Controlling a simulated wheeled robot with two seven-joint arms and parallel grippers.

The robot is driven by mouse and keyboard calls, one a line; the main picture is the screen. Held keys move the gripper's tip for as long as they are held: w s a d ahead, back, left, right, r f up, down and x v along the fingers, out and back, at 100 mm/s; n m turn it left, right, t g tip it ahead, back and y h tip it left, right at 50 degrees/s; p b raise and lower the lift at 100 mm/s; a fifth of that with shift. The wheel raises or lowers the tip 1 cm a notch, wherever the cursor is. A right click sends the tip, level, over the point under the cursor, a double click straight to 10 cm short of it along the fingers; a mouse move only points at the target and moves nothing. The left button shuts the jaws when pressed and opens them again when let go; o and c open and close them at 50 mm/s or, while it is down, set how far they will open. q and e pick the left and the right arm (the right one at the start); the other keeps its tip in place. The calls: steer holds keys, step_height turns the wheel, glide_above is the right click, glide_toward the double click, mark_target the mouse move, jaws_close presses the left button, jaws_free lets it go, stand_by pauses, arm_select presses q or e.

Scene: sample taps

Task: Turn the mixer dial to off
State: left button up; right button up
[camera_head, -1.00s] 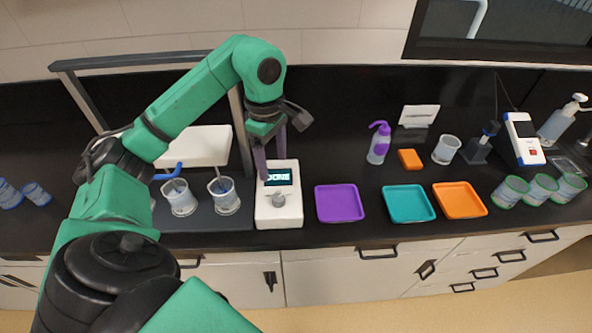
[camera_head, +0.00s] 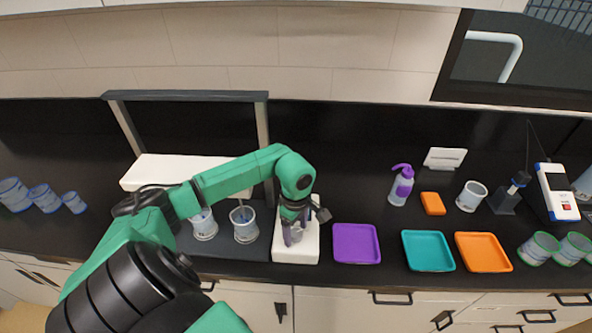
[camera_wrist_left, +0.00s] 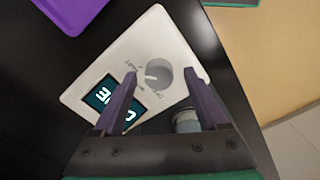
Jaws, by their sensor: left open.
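The white mixer unit (camera_head: 310,247) stands on the black counter, just left of the purple tray. In the left wrist view the unit (camera_wrist_left: 172,42) shows a grey round dial (camera_wrist_left: 159,76) with lettering around it and a lit screen (camera_wrist_left: 101,95). My left gripper (camera_head: 292,236) points down over the unit. In the left wrist view its two purple fingers (camera_wrist_left: 160,82) are apart, with the dial between and beyond their tips. I cannot tell whether they touch it. In the head view the arm and gripper hide the screen and dial. My right gripper is not in view.
Two beakers (camera_head: 244,230) stand left of the unit under a grey frame (camera_head: 185,96). Purple (camera_head: 356,258), teal (camera_head: 428,268) and orange (camera_head: 483,266) trays lie to the right. A wash bottle (camera_head: 401,188) stands behind them.

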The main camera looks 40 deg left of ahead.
arm_select(q)
steer(key=shift+s, duration=0.1)
steer(key=c, duration=1)
jaws_close()
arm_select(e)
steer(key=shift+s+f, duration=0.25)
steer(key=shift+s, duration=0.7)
